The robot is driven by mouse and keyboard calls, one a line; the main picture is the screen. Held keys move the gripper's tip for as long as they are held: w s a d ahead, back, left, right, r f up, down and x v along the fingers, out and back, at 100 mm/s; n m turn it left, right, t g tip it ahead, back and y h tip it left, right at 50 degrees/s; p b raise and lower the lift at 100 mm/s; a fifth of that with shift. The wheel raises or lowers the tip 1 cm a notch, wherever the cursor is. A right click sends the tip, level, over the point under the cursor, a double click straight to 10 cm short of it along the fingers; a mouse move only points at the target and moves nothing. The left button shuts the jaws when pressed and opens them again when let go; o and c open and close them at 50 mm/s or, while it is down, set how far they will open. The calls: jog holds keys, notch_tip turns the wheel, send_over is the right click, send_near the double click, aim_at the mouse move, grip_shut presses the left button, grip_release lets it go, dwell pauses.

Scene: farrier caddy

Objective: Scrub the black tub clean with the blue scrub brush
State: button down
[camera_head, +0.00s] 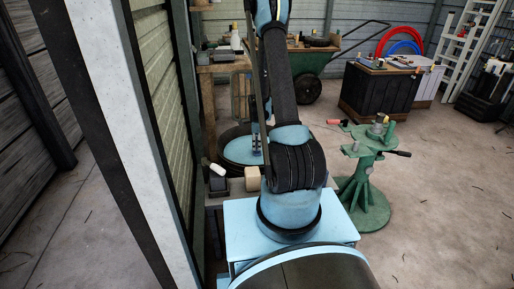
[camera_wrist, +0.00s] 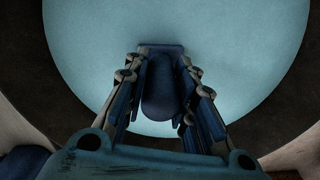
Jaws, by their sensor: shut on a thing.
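The black tub (camera_head: 229,133) stands beyond my arm, left of centre in the head view, partly hidden by the arm. A light blue round surface (camera_head: 236,153) shows inside its dark rim; I cannot tell whether it is water or the tub's floor. In the wrist view the tub's dark wall (camera_wrist: 32,82) rings this surface. My gripper (camera_wrist: 161,72) is shut on the blue scrub brush (camera_wrist: 160,92), whose rounded dark blue handle lies between the fingers. The brush head (camera_wrist: 160,48) is over the pale surface; I cannot tell whether it touches.
A green stand (camera_head: 371,165) with tools is right of my arm. A black cabinet (camera_head: 377,94), a green wheelbarrow (camera_head: 325,60) and a wooden bench (camera_head: 222,66) stand behind. A pale post (camera_head: 130,130) and wall close off the left. Open floor lies at right.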

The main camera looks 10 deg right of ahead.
jog(key=shift+w, duration=1.15)
jog(key=shift+w+f, duration=0.1)
jog(key=shift+w, duration=2)
jog(key=shift+w, duration=2)
jog(key=shift+w, duration=0.1)
jog(key=shift+w, duration=2)
